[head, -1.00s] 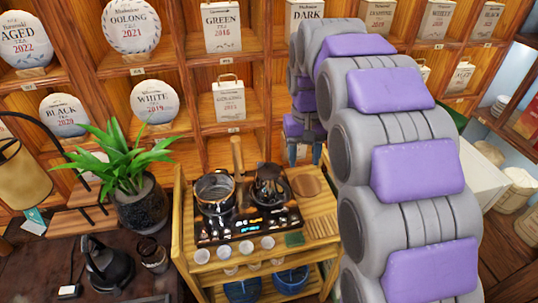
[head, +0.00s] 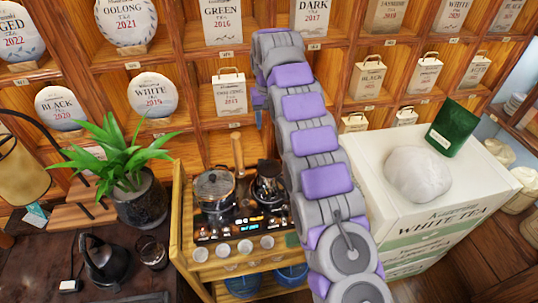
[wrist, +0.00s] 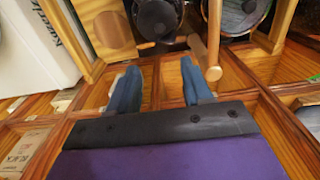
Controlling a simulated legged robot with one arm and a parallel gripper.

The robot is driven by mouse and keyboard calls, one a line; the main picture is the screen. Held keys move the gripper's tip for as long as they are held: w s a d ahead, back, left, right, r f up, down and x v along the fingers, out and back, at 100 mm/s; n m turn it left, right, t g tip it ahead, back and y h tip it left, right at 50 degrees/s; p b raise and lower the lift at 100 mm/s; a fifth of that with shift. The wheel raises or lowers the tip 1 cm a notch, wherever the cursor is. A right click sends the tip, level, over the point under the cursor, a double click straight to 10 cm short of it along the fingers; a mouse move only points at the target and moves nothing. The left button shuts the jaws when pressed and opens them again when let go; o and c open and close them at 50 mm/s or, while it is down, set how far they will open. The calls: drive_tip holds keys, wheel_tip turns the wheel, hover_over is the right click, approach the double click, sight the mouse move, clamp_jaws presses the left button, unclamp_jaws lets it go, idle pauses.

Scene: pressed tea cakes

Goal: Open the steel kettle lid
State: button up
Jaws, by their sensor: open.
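A steel kettle (head: 214,188) with what looks like a lid and dark knob on top stands on the left of the black cooktop. A wooden handle (head: 238,153) rises behind it. A darker vessel (head: 268,190) stands to its right. My gripper (wrist: 160,85) is open and empty in the wrist view, its two blue fingers apart. Beyond the fingers are the dark vessel (wrist: 155,18), the wooden handle (wrist: 213,40) and part of a round vessel (wrist: 243,12), cut by the top edge.
The wooden cart (head: 183,240) holds the cooktop (head: 225,233) and several white cups (head: 245,246). A potted plant (head: 143,200) and black kettle (head: 103,262) stand left. White boxes (head: 430,220) stand right, and tea shelves (head: 180,60) rise close behind.

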sight(268, 161)
wheel_tip(268, 161, down, 18)
drive_tip(key=b, duration=0.2)
drive_tip(key=shift+s+r+b, duration=0.1)
drive_tip(key=shift+r+b, duration=0.15)
drive_tip(key=shift+b, duration=0.1)
drive_tip(key=shift+c, duration=0.2)
clamp_jaws()
idle(0.4)
